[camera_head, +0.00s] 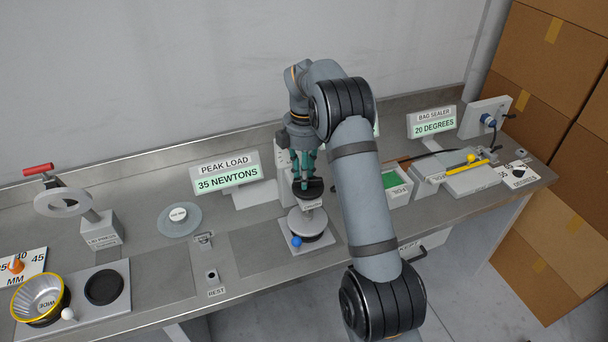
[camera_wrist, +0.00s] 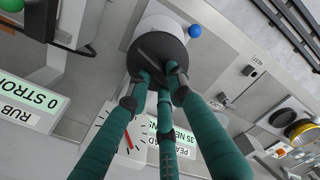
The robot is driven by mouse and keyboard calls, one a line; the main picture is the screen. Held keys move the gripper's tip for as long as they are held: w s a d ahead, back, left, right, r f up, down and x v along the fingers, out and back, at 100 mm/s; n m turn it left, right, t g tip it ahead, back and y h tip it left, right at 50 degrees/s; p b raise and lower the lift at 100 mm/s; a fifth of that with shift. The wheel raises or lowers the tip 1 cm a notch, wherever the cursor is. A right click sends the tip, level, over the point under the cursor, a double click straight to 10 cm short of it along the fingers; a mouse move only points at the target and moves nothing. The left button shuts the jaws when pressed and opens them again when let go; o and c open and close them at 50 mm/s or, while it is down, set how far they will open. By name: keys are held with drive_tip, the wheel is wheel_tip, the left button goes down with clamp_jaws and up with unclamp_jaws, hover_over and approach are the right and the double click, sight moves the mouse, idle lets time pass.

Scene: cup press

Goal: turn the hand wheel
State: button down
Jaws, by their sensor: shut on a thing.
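The knob's underside is hidden.
A yellow-rimmed cup (camera_head: 40,299) stands front left; a grey disc (camera_head: 180,219) lies between. At right are a green-filled box (camera_head: 397,187) and a bag sealer (camera_head: 470,178). Cardboard boxes (camera_head: 553,60) fill the right side.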

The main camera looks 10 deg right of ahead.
drive_tip(key=shift+w+d+m, duration=0.1)
drive_tip(key=shift+m, duration=0.6)
drive_tip(key=c, duration=1.5)
unclamp_jaws()
drive_tip(key=shift+c, duration=0.2)
drive_tip(key=shift+r, duration=0.1)
wheel_tip(320, 180, up, 12)
